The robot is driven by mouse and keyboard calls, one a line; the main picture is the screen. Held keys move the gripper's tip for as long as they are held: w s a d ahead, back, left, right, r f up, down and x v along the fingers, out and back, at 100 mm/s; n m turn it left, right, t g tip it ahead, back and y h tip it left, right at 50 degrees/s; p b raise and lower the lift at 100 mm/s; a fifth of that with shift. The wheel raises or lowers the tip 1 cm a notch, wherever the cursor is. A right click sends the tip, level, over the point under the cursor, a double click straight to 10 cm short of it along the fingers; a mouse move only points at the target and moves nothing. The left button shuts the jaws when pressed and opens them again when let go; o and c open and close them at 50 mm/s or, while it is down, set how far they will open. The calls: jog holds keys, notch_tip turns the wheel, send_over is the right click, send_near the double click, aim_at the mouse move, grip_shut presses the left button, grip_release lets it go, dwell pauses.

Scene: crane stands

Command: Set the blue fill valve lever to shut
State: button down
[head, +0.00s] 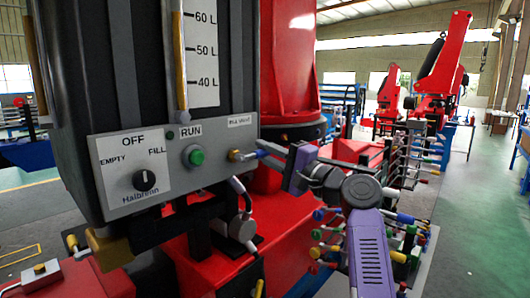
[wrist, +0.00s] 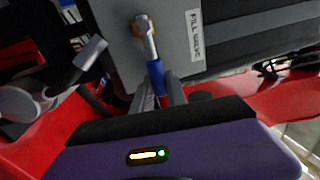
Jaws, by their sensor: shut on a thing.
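The fill valve lever, a metal arm with a blue grip (wrist: 155,72), runs from its brass and steel pivot (wrist: 143,24) on the grey panel. My gripper (wrist: 160,92) is shut on the blue grip's end, and its two fingers lie on either side of it. In the head view the lever (head: 262,153) points right from the panel's right end, close to level. The gripper's fingers (head: 275,150) reach it from the right and partly hide the grip. The label beside the pivot reads "FILL VALVE" (wrist: 194,35).
The grey control panel (head: 210,170) has a black selector knob (head: 145,180) and a green RUN button (head: 196,157). A tank gauge (head: 200,50) stands above. A rack of coloured levers (head: 400,235) is at right, behind my arm. Open floor lies far right.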

jog(key=c, duration=1.3)
grip_release()
jog(key=shift+f, duration=0.1)
jog(key=shift+c, duration=0.2)
jog(key=b+v, duration=0.2)
jog(key=v, duration=0.6)
jog(key=shift+w, duration=0.1)
